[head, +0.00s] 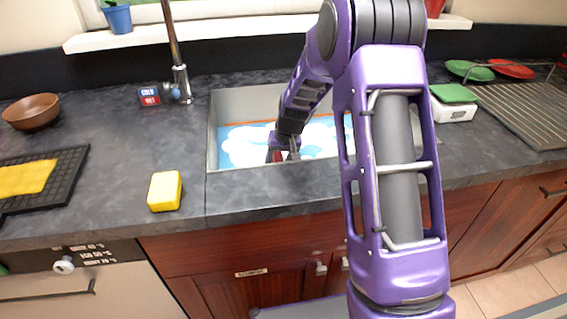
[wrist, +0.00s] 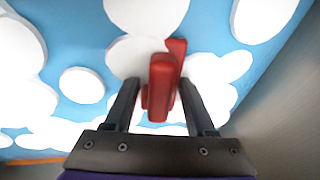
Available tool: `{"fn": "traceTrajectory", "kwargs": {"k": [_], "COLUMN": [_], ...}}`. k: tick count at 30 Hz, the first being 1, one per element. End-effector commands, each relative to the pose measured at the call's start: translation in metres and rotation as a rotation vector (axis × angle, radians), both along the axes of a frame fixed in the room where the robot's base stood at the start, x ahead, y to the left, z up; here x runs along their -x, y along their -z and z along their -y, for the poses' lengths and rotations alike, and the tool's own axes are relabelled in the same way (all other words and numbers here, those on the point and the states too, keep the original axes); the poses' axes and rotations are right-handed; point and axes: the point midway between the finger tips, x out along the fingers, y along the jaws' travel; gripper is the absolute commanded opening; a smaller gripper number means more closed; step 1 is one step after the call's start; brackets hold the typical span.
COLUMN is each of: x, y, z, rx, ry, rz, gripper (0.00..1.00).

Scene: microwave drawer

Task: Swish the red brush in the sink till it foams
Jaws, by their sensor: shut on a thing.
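The sink (head: 212,140) is a metal basin set in the dark counter, with blue water and large white foam patches (wrist: 82,85) in it. My arm reaches down into it. My gripper (wrist: 160,90) is shut on the red brush (wrist: 160,88), which stands between the two dark fingers over the foam and water. In the head view a small dark red bit of the brush (head: 277,156) shows at the fingers, near the sink's front wall. The brush's lower end is hard to make out. My arm covers the right part of the sink.
A faucet (head: 179,80) stands behind the sink's left corner. A yellow sponge (head: 164,191) lies on the counter left of the sink. A brown bowl (head: 32,112) and a black rack (head: 68,172) are farther left. A white box with a green top (head: 453,103) and a drainer (head: 525,115) are right.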

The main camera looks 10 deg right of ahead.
Motion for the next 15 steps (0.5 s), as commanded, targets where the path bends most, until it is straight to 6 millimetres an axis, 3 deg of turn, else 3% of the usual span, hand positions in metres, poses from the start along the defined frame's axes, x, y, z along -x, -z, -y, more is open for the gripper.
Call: {"fn": "traceTrajectory", "kwargs": {"k": [5,15], "x": [0.001,0.001], "y": [0.001,0.001], "z": [0.005,0.033], "rx": [-0.001,0.001], "ry": [0.0,0.0], "rz": [-0.003,-0.004], "gripper": [0.11,0.11]}}
